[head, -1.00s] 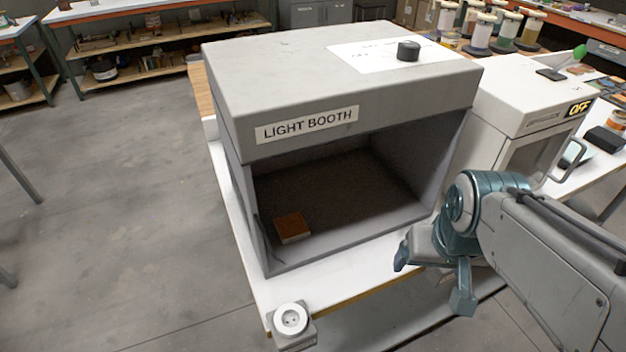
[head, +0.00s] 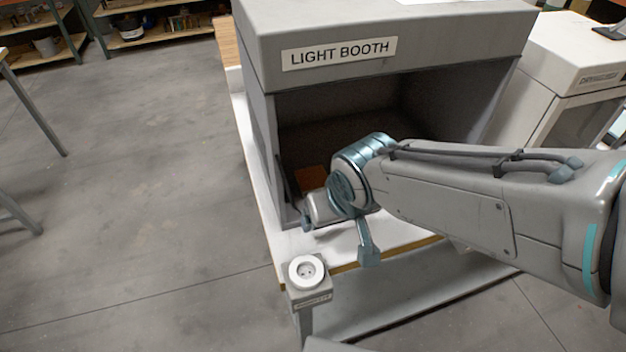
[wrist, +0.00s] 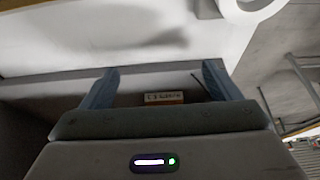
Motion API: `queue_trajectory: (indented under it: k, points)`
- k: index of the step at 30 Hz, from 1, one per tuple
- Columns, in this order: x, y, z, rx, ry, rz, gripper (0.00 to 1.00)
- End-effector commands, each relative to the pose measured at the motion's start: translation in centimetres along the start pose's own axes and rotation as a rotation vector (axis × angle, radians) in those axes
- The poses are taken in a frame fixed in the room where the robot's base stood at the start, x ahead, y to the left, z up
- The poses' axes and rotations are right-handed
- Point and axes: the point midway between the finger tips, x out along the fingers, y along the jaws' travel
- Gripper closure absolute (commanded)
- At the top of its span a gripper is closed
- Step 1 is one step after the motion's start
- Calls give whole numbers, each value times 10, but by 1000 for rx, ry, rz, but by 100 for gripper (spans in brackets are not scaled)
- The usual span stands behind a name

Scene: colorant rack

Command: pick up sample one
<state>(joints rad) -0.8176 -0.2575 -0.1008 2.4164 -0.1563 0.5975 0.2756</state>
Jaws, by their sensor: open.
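An orange-brown block (head: 312,179), which looks like the sample, lies on the floor of the light booth (head: 262,135), near its left front. My gripper (head: 338,234) is open at the booth's front opening, at the near edge of the white bench, with my arm reaching in from the right. In the wrist view, my gripper (wrist: 161,82) shows two blue-grey fingers spread apart. A pale labelled edge (wrist: 164,98) of the block shows low between them, apart from both fingers. Its print is too small to read surely. My gripper body hides the rest of the block there.
A grey post with a round white socket (head: 306,270) stands at the bench's front left corner. The booth's left wall is close to my gripper. A white cabinet (head: 570,60) stands right of the booth. Open floor lies to the left.

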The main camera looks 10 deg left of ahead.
Motion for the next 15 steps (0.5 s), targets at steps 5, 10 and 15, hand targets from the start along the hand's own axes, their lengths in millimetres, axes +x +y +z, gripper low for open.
queue_trajectory:
  k: [5,10,15]
  points:
    - [10,0,-25,1,-4,1,16]
    - [18,0,-44,1,-3,1,16]
    - [22,1,-52,1,-1,1,16]
